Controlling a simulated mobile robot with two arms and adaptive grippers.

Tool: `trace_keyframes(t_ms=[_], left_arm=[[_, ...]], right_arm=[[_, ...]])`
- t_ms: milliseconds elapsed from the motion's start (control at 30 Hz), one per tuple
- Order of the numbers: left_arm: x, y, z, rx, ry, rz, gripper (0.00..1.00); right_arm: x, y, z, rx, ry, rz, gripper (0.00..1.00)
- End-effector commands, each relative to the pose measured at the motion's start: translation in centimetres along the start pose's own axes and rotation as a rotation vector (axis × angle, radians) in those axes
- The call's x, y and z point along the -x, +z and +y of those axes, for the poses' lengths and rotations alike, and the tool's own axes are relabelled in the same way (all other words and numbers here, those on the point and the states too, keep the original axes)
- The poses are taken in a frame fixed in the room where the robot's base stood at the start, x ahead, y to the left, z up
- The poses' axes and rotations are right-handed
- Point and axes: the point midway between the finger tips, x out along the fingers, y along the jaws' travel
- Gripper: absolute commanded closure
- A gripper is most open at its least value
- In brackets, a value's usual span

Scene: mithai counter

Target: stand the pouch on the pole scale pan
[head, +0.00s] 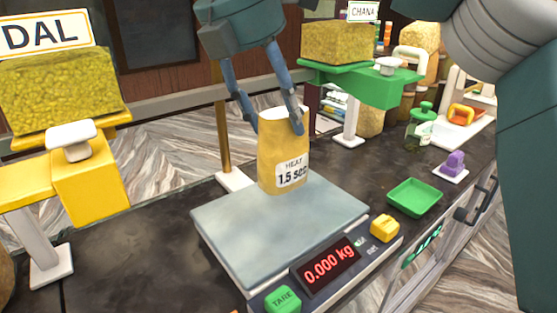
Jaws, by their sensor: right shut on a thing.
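A tan-yellow pouch (282,158) with a white top and a label reading "HEAT 1.5 sec" is upright in the head view. My right gripper (275,123) comes down from above and is shut on its upper part, one finger on each side. The pouch is over the back part of the flat grey scale pan (255,238). I cannot tell if its base touches the pan. The red display (329,271) reads 0.000 kg. A brass pole (222,130) rises behind the pan. My left gripper is not in view.
A yellow DAL dispenser (92,187) stands at left, and a green CHANA dispenser (375,84) behind. A green tray (414,197), purple weight (454,164) and jar (420,128) are on the right. A green TARE button (283,299) and yellow button (384,228) are in front. The pan's front is clear.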

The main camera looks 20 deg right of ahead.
Motion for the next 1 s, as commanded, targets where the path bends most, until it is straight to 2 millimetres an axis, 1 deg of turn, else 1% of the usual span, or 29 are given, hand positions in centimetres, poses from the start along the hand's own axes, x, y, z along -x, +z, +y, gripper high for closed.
trace_keyframes(t_ms=[33,67,200,267,300,400,500,633,767,800,867,1000], left_arm=[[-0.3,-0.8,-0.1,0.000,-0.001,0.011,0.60],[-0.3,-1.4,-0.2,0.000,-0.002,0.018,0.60],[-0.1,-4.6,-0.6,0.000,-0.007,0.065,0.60],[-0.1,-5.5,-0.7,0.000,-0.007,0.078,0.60],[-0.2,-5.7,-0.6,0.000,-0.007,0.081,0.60],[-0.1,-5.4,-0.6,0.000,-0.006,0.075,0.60],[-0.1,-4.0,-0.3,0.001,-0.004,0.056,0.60],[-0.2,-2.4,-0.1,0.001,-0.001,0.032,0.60],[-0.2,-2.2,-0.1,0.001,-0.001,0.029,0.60],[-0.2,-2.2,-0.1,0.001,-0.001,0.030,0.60],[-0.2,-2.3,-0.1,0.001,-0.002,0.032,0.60],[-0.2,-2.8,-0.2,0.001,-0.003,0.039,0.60]], right_arm=[[-1.1,-0.5,0.0,0.004,0.000,0.003,0.64],[-1.5,-0.6,-0.1,0.003,0.000,0.003,0.64],[-2.5,-1.1,0.0,0.000,0.001,0.001,0.64],[-2.9,-1.2,0.0,0.001,0.001,0.001,0.64],[-3.5,-1.4,-0.1,0.001,0.000,0.001,0.64],[-4.8,-2.0,-0.1,0.002,-0.002,0.001,0.64],[-5.8,-2.4,-0.1,0.000,0.000,0.001,0.64],[-6.1,-2.6,0.0,-0.001,0.002,0.000,0.64],[-6.2,-2.6,0.0,-0.001,0.002,0.000,0.64],[-6.2,-2.6,0.0,-0.001,0.002,0.000,0.40],[-6.2,-2.6,0.0,-0.001,0.002,0.000,0.29],[-6.1,-2.6,0.0,-0.001,0.002,0.000,0.29]])
